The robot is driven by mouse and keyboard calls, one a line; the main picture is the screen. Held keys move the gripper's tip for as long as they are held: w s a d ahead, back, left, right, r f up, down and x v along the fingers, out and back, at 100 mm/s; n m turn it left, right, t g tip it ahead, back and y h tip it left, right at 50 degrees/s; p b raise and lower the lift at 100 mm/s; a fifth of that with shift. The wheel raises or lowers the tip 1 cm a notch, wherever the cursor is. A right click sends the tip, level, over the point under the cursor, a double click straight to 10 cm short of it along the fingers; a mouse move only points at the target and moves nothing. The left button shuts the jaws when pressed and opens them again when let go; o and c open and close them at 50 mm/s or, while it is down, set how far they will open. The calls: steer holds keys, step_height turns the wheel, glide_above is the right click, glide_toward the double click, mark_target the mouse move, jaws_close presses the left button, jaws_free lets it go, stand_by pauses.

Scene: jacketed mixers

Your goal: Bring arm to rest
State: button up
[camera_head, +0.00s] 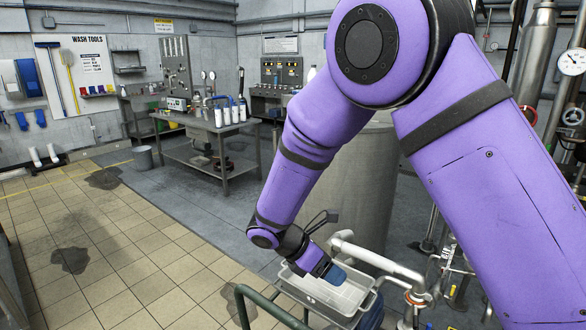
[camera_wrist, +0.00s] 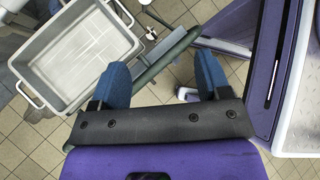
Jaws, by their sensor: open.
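My gripper (camera_wrist: 161,82) shows in the wrist view with its two blue fingers spread apart and nothing between them. Green rail and tiled floor show beyond the fingers. In the head view my purple arm reaches down from the upper right, and the gripper (camera_head: 333,274) is over or beside a grey tray (camera_head: 346,299). The fingertips are partly hidden there, and I cannot tell whether they touch the tray. The tray also shows at the upper left in the wrist view (camera_wrist: 40,72), with an empty-looking ribbed bottom and wire handles.
A green tubular rail (camera_head: 262,302) runs beside the tray. A pale pipe (camera_head: 372,256) and a large grey vessel (camera_head: 362,190) stand close to the gripper. A workbench with bottles (camera_head: 208,152) is at the back. The tiled floor (camera_head: 130,262) at left is open, with dark stains.

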steer(key=s+d+r+m+y, duration=0.35)
steer(key=d+r+m, duration=0.3)
steer(key=r, duration=0.35)
steer(key=s+d+r+m+y, duration=0.3)
steer(key=s+d+r+m, duration=0.15)
steer(key=d+r, duration=0.4)
steer(key=s+d+r+m+t+y, duration=0.1)
steer(key=s+d+r+m+t, duration=0.1)
steer(key=s+m, duration=0.4)
steer(key=s+d+r+m+t+y, duration=0.2)
steer(key=s+d+r+m, duration=0.3)
steer(key=s, duration=0.4)
steer(key=shift+d+r+m+t, duration=0.2)
steer(key=shift+r+m+t, duration=0.3)
steer(key=shift+r, duration=0.05)
